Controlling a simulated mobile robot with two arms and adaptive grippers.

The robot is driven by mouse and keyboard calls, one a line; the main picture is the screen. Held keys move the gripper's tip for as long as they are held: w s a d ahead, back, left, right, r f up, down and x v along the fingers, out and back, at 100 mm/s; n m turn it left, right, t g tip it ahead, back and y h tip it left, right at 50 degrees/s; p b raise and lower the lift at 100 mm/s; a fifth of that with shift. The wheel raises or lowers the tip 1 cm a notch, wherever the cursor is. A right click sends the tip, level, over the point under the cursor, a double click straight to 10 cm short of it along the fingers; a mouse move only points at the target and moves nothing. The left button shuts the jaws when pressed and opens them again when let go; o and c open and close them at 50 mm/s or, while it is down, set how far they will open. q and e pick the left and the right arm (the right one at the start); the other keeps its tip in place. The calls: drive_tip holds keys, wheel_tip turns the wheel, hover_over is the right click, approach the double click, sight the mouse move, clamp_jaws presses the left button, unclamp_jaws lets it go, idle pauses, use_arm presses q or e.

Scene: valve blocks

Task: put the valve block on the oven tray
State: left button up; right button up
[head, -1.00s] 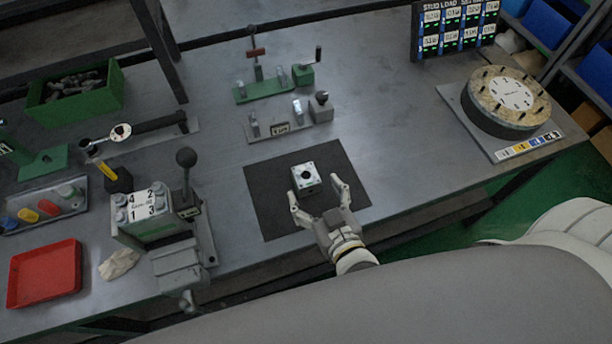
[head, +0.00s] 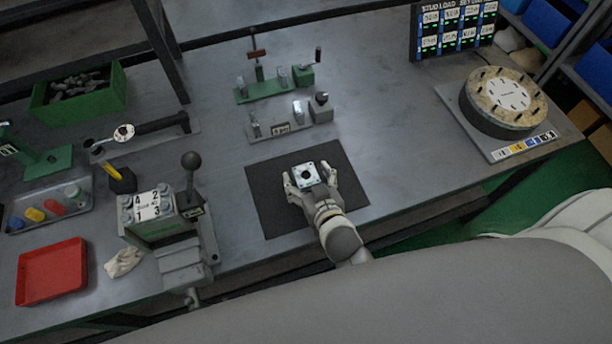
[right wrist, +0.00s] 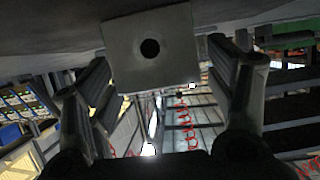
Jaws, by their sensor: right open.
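The valve block (head: 306,173) is a small pale cube with a dark round hole on top, at the middle of a black mat (head: 265,205). My right gripper (head: 310,180) is open, with one finger on each side of the block. In the right wrist view the block (right wrist: 122,62) shows a side hole and sits between the spread fingers (right wrist: 160,78), with gaps visible. A red tray (head: 52,272) lies empty at the left; I cannot tell whether it is the oven tray. My left gripper is not in view.
A grey-green numbered lever unit (head: 150,215) stands between the mat and the red tray. Toggle clamp fixtures (head: 285,122) stand behind the mat. A round studded disc (head: 507,100) is at the right. The bench between mat and disc is clear.

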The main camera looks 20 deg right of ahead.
drive_tip(key=shift+w+f, duration=0.3)
drive_tip(key=shift+w, duration=0.3)
drive_tip(key=c, duration=1.3)
drive_tip(key=shift+r, duration=0.1)
drive_tip(key=shift+c, duration=1.3)
